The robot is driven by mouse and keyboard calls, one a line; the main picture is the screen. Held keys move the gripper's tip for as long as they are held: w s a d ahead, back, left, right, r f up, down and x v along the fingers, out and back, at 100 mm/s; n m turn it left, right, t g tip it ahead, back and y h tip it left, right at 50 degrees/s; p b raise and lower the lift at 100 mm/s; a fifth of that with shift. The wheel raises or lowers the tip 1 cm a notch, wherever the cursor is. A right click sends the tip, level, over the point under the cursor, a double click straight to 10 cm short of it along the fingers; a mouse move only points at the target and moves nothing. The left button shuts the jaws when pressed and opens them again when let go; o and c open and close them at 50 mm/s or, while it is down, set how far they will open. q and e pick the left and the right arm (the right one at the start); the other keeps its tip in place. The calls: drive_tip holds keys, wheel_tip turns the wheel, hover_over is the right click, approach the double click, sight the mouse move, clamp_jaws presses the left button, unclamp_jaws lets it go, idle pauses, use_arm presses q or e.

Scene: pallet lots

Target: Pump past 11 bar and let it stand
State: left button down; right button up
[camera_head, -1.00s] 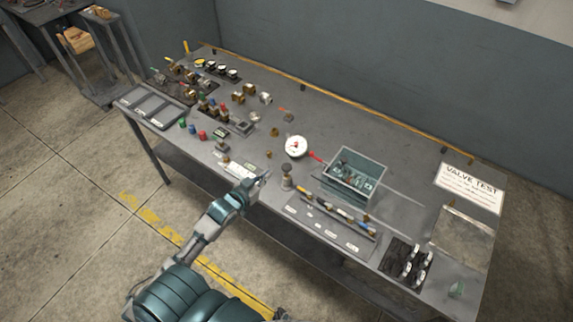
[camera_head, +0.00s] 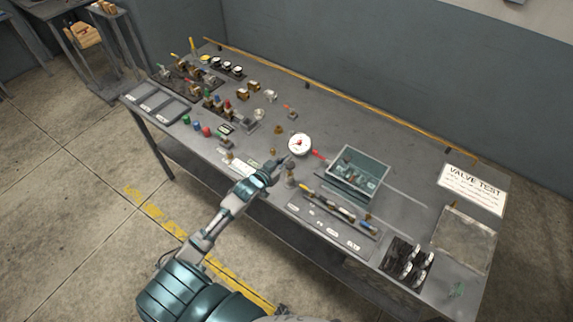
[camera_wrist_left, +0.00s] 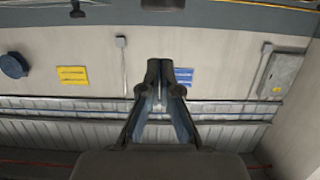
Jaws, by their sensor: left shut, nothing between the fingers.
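A round white gauge (camera_head: 299,144) with a red mark on its face sits near the middle of the bench; its reading is too small to tell. A red lever-like part (camera_head: 319,154) sticks out on its right. My right gripper is not in view.
A grey open bin (camera_head: 358,173) with parts stands right of the gauge. A rack of rod-like tools (camera_head: 340,214) lies in front of it. Several valves and fittings (camera_head: 215,105) crowd the left. A "VALVE TEST" sign (camera_head: 471,190) lies at the right. The back middle is clear.

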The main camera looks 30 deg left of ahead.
sight(290, 166)
use_arm(q)
drive_tip(key=shift+w+f, duration=0.25)
drive_tip(key=shift+f, duration=0.8)
drive_tip(key=shift+w+f, duration=0.2)
drive_tip(key=shift+f, duration=0.85)
